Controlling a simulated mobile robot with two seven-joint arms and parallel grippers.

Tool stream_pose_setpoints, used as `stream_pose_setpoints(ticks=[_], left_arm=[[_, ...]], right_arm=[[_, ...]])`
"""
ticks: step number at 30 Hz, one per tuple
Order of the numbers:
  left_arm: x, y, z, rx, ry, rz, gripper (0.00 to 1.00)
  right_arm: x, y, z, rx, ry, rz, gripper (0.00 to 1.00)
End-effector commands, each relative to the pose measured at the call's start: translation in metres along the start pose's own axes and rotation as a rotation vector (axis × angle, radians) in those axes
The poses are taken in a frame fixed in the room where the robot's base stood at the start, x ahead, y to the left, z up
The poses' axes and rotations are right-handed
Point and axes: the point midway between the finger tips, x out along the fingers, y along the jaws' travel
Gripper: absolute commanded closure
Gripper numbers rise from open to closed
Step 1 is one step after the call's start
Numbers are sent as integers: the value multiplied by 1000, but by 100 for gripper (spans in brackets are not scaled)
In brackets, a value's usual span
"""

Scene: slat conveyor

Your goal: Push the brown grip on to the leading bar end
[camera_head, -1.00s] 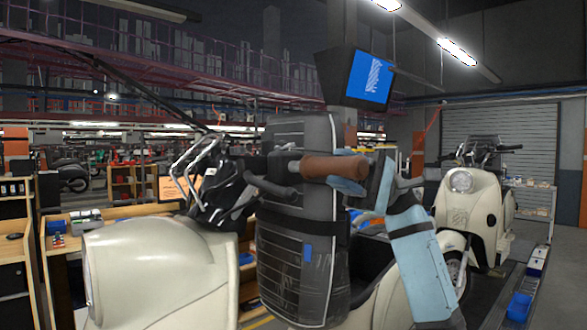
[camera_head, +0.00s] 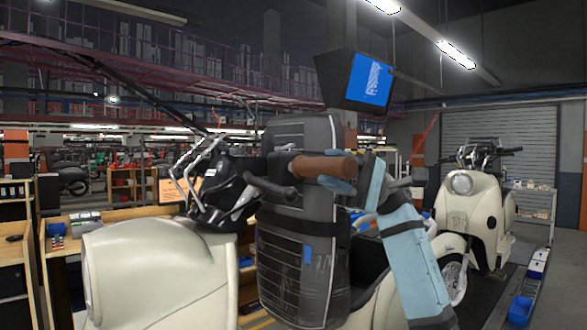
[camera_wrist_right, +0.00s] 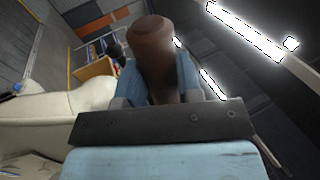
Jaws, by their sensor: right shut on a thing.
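The brown grip (camera_head: 322,166) lies nearly level in the head view, and its blunt end shows close up in the wrist view (camera_wrist_right: 153,38). My right gripper (camera_head: 345,185) is shut on it, with a blue finger on either side in the wrist view (camera_wrist_right: 158,88). The near cream scooter (camera_head: 150,262) has a black handlebar (camera_head: 270,188) just left of the grip. The grip's left end meets or overlaps a dark bar part in the picture; I cannot tell whether it is around the bar end. My left gripper is not in view.
A second cream scooter (camera_head: 478,205) stands behind at the right. Blue bins (camera_head: 520,308) line the conveyor edge. A monitor (camera_head: 368,80) hangs above. Wooden benches and shelves (camera_head: 132,184) stand at the left.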

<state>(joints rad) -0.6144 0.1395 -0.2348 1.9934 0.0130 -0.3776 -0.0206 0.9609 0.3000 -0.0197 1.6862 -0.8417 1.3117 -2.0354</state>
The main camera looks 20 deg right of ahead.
Motion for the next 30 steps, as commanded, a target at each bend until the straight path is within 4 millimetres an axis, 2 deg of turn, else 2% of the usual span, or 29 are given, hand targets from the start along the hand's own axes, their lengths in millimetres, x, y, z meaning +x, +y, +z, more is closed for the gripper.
stream_pose_setpoints(ticks=[13,30], left_arm=[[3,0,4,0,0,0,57],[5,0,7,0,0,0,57]], right_arm=[[0,0,-16,-1,0,0,86],[0,1,-20,-1,-1,0,86]])
